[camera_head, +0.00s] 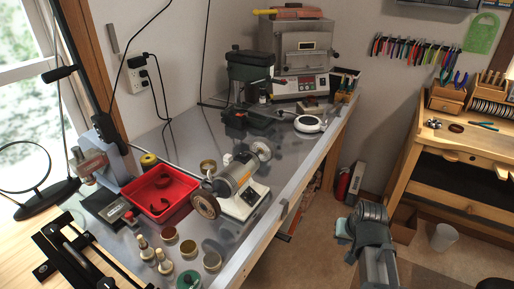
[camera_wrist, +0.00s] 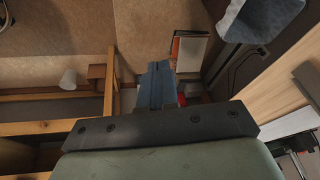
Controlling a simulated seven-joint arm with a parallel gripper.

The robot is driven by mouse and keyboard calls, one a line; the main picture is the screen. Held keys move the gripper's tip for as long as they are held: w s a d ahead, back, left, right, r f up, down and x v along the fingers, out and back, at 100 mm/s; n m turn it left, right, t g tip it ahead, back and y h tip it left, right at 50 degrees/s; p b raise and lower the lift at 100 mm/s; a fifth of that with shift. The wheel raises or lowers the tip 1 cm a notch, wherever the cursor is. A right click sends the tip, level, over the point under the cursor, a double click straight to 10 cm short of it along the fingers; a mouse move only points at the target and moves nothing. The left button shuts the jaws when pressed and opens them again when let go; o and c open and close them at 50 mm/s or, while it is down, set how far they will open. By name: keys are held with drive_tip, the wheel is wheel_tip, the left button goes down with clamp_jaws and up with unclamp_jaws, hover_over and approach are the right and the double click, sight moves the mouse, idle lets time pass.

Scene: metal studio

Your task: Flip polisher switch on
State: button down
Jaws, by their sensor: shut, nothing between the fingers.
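The polisher (camera_head: 236,180) stands on the metal bench in the head view. It has a grey motor body, a brown wheel (camera_head: 205,205) at its near left end and a pale wheel (camera_head: 262,150) at its far end. Its white base (camera_head: 246,203) faces the bench's front edge; the switch is too small to make out. My gripper (camera_wrist: 157,82) shows in the wrist view with its blue-grey fingers shut together and nothing between them. It points toward the floor area, away from the polisher. My arm is at the lower right of the head view, off the bench and apart from the polisher.
A red tray (camera_head: 160,207) sits left of the polisher, with small jars (camera_head: 187,249) in front. A drill press (camera_head: 248,80) and a small furnace (camera_head: 300,60) stand behind. A wooden workbench (camera_head: 470,150) is at right. Open floor lies between the benches, with a white bin (camera_head: 444,237).

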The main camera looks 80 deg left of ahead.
drive_tip(key=s+a+r+n+g, duration=0.2)
drive_tip(key=s+a+r+n, duration=0.2)
drive_tip(key=r, duration=0.8)
drive_tip(key=s+a+r+n+g+y, duration=0.1)
drive_tip(key=s+a+r+n+g, duration=0.1)
drive_tip(key=s+a+r+n, duration=0.3)
drive_tip(key=s+a+r+n+g, duration=0.2)
drive_tip(key=s+a+r+n, duration=0.3)
drive_tip(key=s+r, duration=0.6)
drive_tip(key=shift+s+a+r, duration=0.2)
drive_tip(key=shift+a+r, duration=0.15)
drive_tip(key=shift+r, duration=4.3)
drive_tip(key=shift+a+f, duration=0.1)
hover_over(243, 154)
drive_tip(key=w+d, duration=0.1)
drive_tip(key=f, duration=0.7)
drive_tip(key=shift+w+d+f, duration=0.2)
drive_tip(key=shift+f, duration=0.2)
drive_tip(key=shift+w+d+f, duration=0.1)
drive_tip(key=shift+f, duration=0.5)
drive_tip(key=shift+w+d+f, duration=0.1)
drive_tip(key=shift+f, duration=1.25)
